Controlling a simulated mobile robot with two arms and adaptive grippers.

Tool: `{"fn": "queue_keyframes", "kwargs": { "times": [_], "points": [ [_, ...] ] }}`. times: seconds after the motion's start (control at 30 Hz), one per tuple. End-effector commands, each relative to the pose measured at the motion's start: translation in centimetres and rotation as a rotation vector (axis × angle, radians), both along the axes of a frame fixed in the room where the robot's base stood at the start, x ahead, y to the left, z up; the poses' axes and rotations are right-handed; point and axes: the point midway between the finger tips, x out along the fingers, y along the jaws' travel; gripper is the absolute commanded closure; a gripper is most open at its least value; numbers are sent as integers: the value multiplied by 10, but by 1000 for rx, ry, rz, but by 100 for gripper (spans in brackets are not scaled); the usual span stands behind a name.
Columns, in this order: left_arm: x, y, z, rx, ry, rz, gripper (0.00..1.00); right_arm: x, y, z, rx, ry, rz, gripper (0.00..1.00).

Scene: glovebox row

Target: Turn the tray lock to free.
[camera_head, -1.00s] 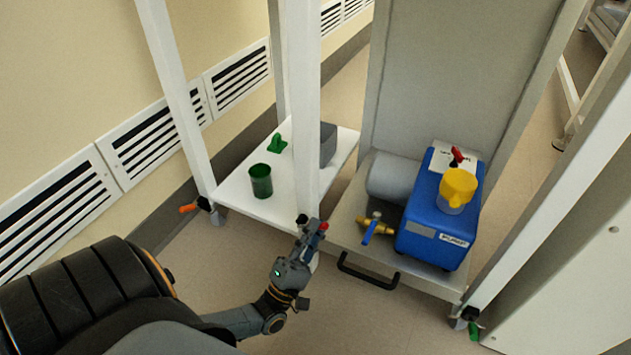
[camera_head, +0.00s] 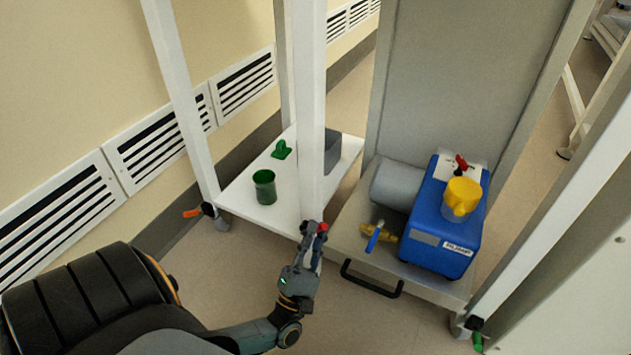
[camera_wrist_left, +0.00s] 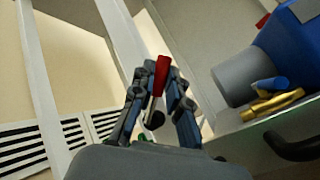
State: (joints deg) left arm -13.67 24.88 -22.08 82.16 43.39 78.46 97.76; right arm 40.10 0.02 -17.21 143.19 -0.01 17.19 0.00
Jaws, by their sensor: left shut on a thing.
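A red lever (camera_head: 322,227), which looks like the tray lock, sits at the foot of the near white post. In the left wrist view the red lever (camera_wrist_left: 162,73) has a grey shank and a dark knob-like end. My left gripper (camera_head: 313,231) is at the lever. In the left wrist view my left gripper (camera_wrist_left: 158,90) has its fingers on either side of the lever, shut on it. The fingers hide part of the lever, and I cannot read any lock marking. The grey tray (camera_head: 345,238) with a black handle (camera_head: 371,282) is just right of the gripper. My right gripper is not in view.
On the grey tray stand a blue pump (camera_head: 440,225) with a yellow cap (camera_head: 461,198) and a brass valve with a blue lever (camera_head: 375,237). A white shelf (camera_head: 238,196) holds a green cup (camera_head: 264,187). Castors with an orange lever (camera_head: 192,213) and a green lever (camera_head: 478,342) stand below. Floor in front is clear.

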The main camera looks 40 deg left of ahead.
Motion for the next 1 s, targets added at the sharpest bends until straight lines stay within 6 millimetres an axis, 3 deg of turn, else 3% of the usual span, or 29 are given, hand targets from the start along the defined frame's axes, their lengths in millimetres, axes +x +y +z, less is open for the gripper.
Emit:
{"fn": "queue_keyframes", "kwargs": {
  "times": [0.03,0.07,0.17,0.57,1.0],
  "points": [
    [0,1,0,-4,-1,3,100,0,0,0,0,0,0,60],
    [0,1,0,-4,-1,3,81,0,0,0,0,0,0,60],
    [0,1,0,-4,-1,3,62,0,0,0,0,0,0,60],
    [-5,-1,-5,-1,2,2,62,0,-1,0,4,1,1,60],
    [-65,-16,-64,-2,4,3,62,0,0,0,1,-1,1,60]
  ]
}}
